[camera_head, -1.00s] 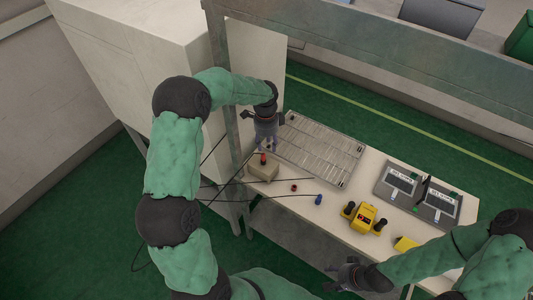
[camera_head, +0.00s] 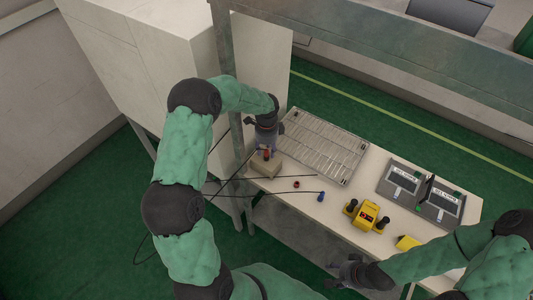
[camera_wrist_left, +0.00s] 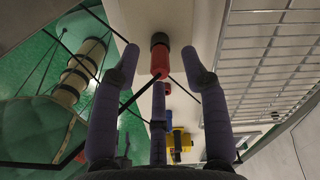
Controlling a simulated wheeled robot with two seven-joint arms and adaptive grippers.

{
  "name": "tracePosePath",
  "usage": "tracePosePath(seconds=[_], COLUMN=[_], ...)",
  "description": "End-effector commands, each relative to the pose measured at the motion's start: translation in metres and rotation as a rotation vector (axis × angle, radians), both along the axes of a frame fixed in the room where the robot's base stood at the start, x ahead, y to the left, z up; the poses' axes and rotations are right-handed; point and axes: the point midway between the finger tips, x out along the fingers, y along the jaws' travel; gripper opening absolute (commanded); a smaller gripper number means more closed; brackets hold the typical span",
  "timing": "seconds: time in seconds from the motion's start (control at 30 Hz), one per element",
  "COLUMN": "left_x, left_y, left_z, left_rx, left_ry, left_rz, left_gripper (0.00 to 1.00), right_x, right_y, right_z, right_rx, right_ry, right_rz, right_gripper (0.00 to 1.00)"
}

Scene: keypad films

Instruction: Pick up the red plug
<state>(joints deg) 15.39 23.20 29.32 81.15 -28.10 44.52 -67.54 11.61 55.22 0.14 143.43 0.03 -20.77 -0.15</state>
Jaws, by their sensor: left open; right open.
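The red plug (camera_head: 266,154) stands on a beige block (camera_head: 263,169) at the near left end of the table. My left gripper (camera_head: 266,149) is open right at the plug, coming from above and partly covering it. In the left wrist view the red plug (camera_wrist_left: 160,61), with a dark end, shows between the spread fingers of my left gripper (camera_wrist_left: 161,52). A gap shows on each side; contact cannot be told. My right gripper (camera_head: 347,272) is open and empty at the table's near side.
A wire rack (camera_head: 324,146) lies just right of my left gripper. A red ring-like part (camera_head: 296,184), a blue plug (camera_head: 320,196) and a yellow device (camera_head: 367,214) lie to the right. A grey metal post (camera_head: 223,45) stands close behind my left arm.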

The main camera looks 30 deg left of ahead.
Motion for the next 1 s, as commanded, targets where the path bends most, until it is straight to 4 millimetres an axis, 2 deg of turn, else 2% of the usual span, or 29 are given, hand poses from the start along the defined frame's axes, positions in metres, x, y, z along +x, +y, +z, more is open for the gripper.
tracePosePath(seconds=[0.03, 0.13, 0.37, 0.53, 1.0], left_x=[0.0, 0.0, 0.0, 0.0, 0.001], left_y=[0.0, 0.0, 0.0, 0.0, 0.001], left_z=[-0.009, -0.018, -0.02, -0.02, -0.016], left_rx=[0.0, 0.0, 0.0, 0.0, 0.001], left_ry=[0.003, 0.0, -0.001, -0.001, -0.002], left_rz=[-0.001, -0.001, 0.0, 0.0, 0.0], left_gripper=[0.45, 0.45, 0.45, 0.0, 0.0], right_x=[0.0, 0.0, 0.0, 0.0, 0.0], right_y=[0.0, 0.0, 0.0, 0.0, 0.0], right_z=[-0.001, -0.001, -0.001, -0.001, -0.001], right_rx=[0.0, 0.0, 0.0, 0.0, 0.0], right_ry=[0.0, 0.0, 0.0, 0.0, 0.0], right_rz=[0.0, 0.0, 0.0, 0.0, 0.0], right_gripper=[0.53, 0.53, 0.53, 0.53, 0.53])
